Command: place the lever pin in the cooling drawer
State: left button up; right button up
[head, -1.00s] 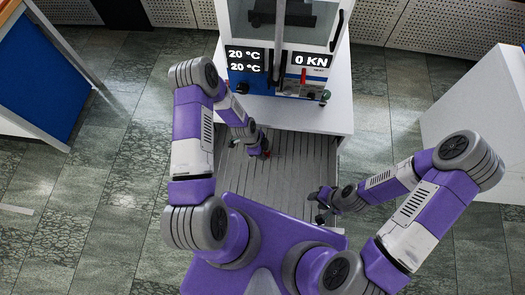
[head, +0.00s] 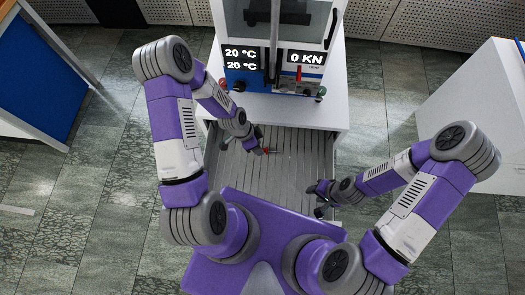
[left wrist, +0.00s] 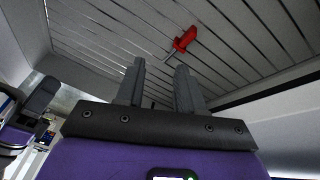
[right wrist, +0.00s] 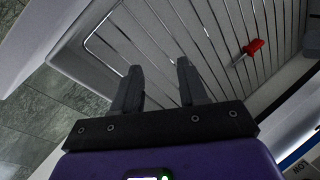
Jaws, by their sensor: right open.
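The lever pin, a red handle with a thin metal pin, lies on the slatted floor of the open cooling drawer (head: 300,170). It shows in the left wrist view (left wrist: 182,41), beyond the fingertips, and in the right wrist view (right wrist: 253,47). In the head view it is a small red spot (head: 265,151) beside my left gripper (head: 257,149). My left gripper is open, with nothing between its fingers (left wrist: 160,75). My right gripper (head: 318,200) is open and empty over the drawer's front right part; its fingers show in the right wrist view (right wrist: 158,75).
The press (head: 272,75) stands on a white cabinet behind the drawer, its displays reading 20 °C twice and 0 KN. Its front carries a red lever (head: 299,75) and knobs. A white cabinet (head: 475,110) stands at right, a blue-sided bench (head: 40,85) at left.

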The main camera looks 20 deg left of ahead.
pick_arm(q)
jog(key=s+d+f+n, duration=0.1)
jog(key=s+d+n, duration=0.5)
jog(key=s+n, duration=0.3)
jog(key=shift+s+d+f+n, duration=0.2)
jog(key=shift+d+f+n, duration=0.2)
jog(key=shift+n, duration=1.8)
